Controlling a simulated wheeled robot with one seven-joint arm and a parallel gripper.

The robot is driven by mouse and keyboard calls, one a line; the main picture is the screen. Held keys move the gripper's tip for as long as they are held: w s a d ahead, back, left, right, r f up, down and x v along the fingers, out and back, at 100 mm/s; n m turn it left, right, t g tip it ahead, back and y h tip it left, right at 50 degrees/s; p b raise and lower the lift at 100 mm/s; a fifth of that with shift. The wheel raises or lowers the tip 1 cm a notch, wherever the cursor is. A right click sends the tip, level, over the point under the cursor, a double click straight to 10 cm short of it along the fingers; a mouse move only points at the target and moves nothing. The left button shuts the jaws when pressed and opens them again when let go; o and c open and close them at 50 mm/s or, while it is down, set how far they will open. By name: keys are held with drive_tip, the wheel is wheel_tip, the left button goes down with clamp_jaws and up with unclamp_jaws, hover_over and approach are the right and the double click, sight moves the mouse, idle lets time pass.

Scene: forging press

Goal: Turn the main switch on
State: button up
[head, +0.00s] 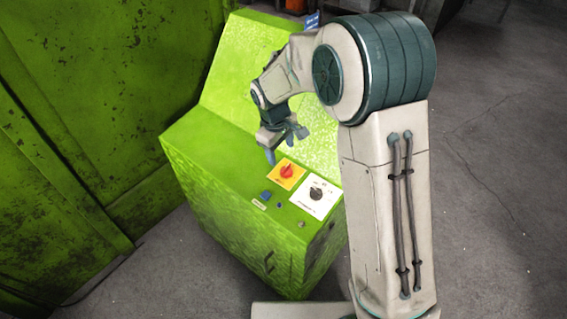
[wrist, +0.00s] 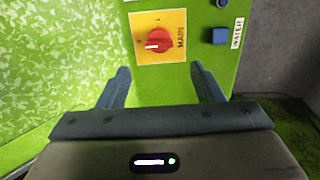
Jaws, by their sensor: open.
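The main switch (head: 287,172) is a red rotary knob on a yellow square plate, on the top of a green control console. In the wrist view the main switch (wrist: 153,40) lies ahead of the fingertips, with the word MAIN on its plate and a white mark on the knob pointing left. My gripper (head: 284,150) is just behind and left of the switch in the head view. In the wrist view my gripper (wrist: 161,72) has its two blue-grey fingers spread wide with nothing between them. The fingers look apart from the knob.
The green console (head: 215,185) also bears a black knob on a white plate (head: 316,195), blue buttons (head: 266,195) and a small label. A blue button by a WATER label (wrist: 219,36) shows in the wrist view. A large green machine wall (head: 95,110) stands left. Grey floor (head: 490,190) lies right.

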sight(286, 170)
drive_tip(key=f, duration=0.5)
drive_tip(key=w+f, duration=0.1)
drive_tip(key=f, duration=0.1)
drive_tip(key=shift+d+f, duration=0.15)
drive_tip(key=shift+d, duration=0.2)
drive_tip(key=c, duration=1)
